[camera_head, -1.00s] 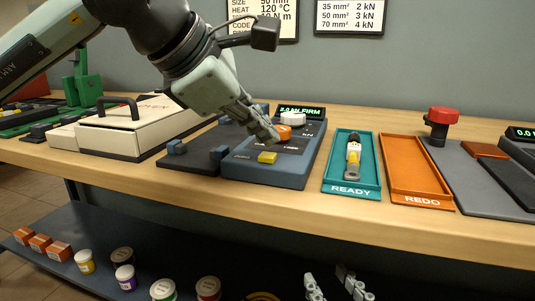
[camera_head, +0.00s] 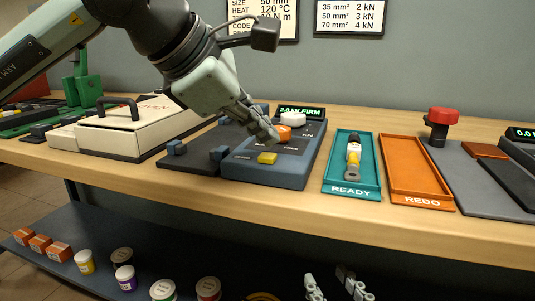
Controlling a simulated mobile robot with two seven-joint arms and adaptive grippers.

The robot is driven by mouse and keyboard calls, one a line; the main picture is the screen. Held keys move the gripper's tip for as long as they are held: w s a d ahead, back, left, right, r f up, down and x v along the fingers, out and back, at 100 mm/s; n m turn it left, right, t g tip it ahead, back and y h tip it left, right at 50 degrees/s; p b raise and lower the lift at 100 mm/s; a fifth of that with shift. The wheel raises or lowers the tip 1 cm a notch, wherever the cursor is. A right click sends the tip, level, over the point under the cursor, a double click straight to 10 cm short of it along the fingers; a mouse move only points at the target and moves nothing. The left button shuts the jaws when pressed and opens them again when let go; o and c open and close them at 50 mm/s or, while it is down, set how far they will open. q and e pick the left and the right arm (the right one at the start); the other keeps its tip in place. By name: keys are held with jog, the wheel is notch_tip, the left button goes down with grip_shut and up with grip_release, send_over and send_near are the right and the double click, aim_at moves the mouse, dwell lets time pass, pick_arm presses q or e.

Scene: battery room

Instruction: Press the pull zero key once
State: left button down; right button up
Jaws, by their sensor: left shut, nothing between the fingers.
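A blue-grey tester (camera_head: 265,178) stands on the bench with a green-lit display (camera_head: 300,112) that reads about "2.0 kN FIRM". On its top are a yellow key (camera_head: 267,158), an orange key (camera_head: 284,133) and a white round knob (camera_head: 293,119). The key labels are too small to read, so I cannot tell which is pull zero. My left gripper (camera_head: 271,137) is shut and empty. Its tips are just left of the orange key, beyond the yellow key; contact cannot be told. My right gripper (camera_head: 334,284) is at the bottom edge, fingers apart, partly cut off.
A teal READY tray (camera_head: 337,184) holds a lug piece (camera_head: 353,158). An empty orange REDO tray (camera_head: 421,202) is beside it. A red-topped post (camera_head: 443,116) stands at right. A cream case (camera_head: 125,132) is at left. Jars and boxes sit on the lower shelf (camera_head: 60,279).

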aim_at(264, 157)
pick_arm(q)
jog(key=shift+f, duration=0.15)
jog(key=shift+f+b, duration=0.3)
jog(key=shift+b, duration=0.4)
jog(key=shift+f+b, duration=0.45)
jog(key=shift+b, duration=0.15)
dwell(0.4)
jog(key=shift+r, duration=0.1)
jog(key=shift+r+p, duration=0.4)
jog(key=shift+r, duration=0.4)
jog(key=shift+r+p, duration=1.45)
jog(key=shift+r, duration=1.1)
